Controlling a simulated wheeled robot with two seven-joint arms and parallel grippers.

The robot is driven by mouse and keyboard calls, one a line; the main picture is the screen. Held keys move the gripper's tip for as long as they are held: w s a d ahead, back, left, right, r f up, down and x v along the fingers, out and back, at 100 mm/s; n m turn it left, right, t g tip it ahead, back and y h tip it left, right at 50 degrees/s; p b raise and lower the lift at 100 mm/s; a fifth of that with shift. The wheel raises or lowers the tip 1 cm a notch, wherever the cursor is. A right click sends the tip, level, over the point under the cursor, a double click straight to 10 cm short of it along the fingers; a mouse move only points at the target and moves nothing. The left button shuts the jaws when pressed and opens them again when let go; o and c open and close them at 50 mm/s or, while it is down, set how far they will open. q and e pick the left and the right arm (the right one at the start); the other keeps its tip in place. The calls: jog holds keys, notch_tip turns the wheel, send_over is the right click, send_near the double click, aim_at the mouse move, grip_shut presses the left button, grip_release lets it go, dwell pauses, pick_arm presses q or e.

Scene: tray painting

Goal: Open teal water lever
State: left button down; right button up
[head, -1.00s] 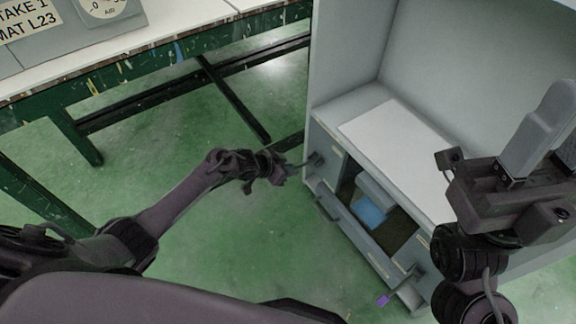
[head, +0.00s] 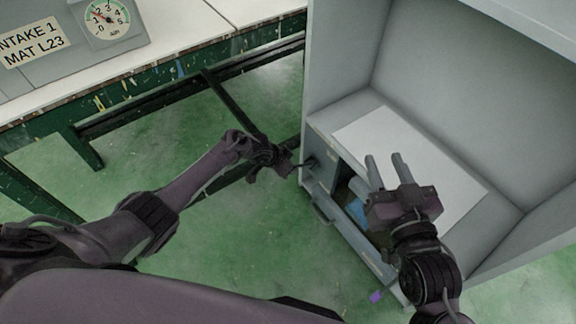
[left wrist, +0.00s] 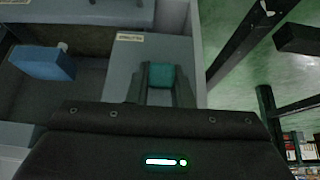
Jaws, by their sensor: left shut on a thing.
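The teal lever (left wrist: 161,76) shows in the left wrist view between the two fingers of my left gripper (left wrist: 162,90), which is shut on it. In the head view my left gripper (head: 296,168) is at the left front corner of the grey cabinet (head: 320,188); the lever's teal colour cannot be made out there. My right gripper (head: 388,172) is open and empty, with its two fingers apart, above the cabinet's open front bay.
A blue block (left wrist: 45,63) sits in the open bay beside the lever panel. A purple-tipped lever (head: 377,296) sticks out at the cabinet's lower front. A white sheet (head: 440,195) lies on the cabinet top. A green-framed table with a dial gauge (head: 107,19) stands at upper left.

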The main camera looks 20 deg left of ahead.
pick_arm(q)
jog(key=shift+w+d+r, duration=0.1)
jog(key=shift+r, duration=0.05)
pick_arm(e)
jog(key=f, duration=0.1)
jog(key=f+g, duration=0.1)
jog(key=s+f+g, duration=0.1)
jog(key=f, duration=0.1)
jog(key=shift+h, duration=0.3)
pick_arm(q)
jog(key=c, duration=1.3)
grip_release()
